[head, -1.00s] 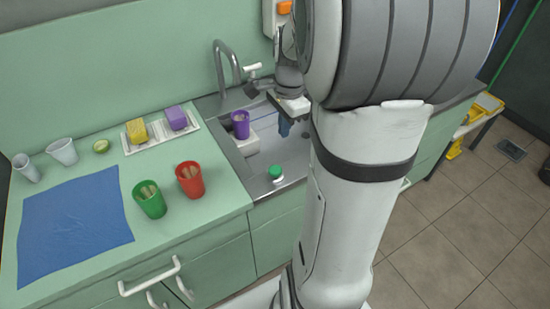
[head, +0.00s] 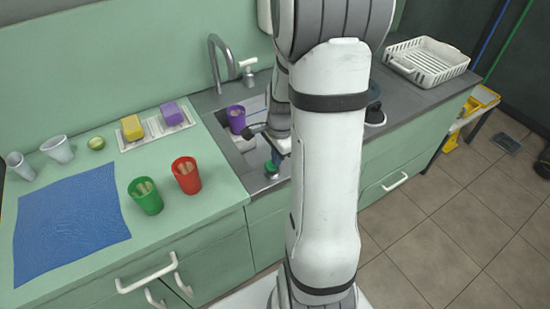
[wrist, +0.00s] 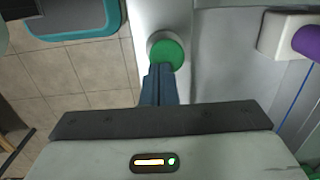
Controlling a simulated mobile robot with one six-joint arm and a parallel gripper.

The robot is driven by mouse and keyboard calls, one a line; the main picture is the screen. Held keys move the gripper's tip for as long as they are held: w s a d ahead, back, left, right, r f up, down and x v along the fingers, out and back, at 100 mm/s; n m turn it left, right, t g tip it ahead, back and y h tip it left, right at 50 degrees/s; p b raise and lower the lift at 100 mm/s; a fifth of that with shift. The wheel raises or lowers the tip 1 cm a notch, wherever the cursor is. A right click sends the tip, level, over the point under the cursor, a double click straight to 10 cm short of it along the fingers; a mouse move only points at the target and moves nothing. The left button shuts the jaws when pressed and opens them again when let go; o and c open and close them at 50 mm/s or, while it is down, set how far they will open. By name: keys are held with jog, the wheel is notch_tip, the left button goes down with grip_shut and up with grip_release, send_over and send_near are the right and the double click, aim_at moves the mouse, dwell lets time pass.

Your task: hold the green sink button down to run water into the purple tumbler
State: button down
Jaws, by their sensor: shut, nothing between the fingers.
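The green sink button (head: 271,168) sits in a pale round mount at the front edge of the sink. In the wrist view the button (wrist: 168,50) is right at the tips of my gripper (wrist: 160,70). The dark blue fingers are shut together with nothing between them. They seem to touch the button's near edge; I cannot tell whether it is pressed. The purple tumbler (head: 236,119) stands upright in the sink near the faucet, and its side shows in the wrist view (wrist: 308,42) on a white block. My arm hides part of the sink.
A grey faucet (head: 217,62) rises behind the sink. A red cup (head: 186,177) and a green cup (head: 146,197) stand on the left counter by a blue cloth (head: 70,221). A white rack (head: 428,62) is at the right. A thin blue line near the tumbler is unclear.

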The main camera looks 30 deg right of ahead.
jog(key=shift+f, duration=0.25)
jog(key=shift+s+f+b, duration=0.1)
jog(key=shift+f+b, duration=0.65)
jog(key=shift+f, duration=0.15)
jog(key=shift+s+a+f, duration=0.1)
jog(key=shift+s, duration=0.1)
jog(key=shift+f, duration=0.1)
jog(key=shift+s+f, duration=0.1)
dwell(1.9)
notch_tip(320, 180, up, 15)
jog(key=p, duration=0.3)
jog(key=shift+d, duration=0.4)
dwell(0.8)
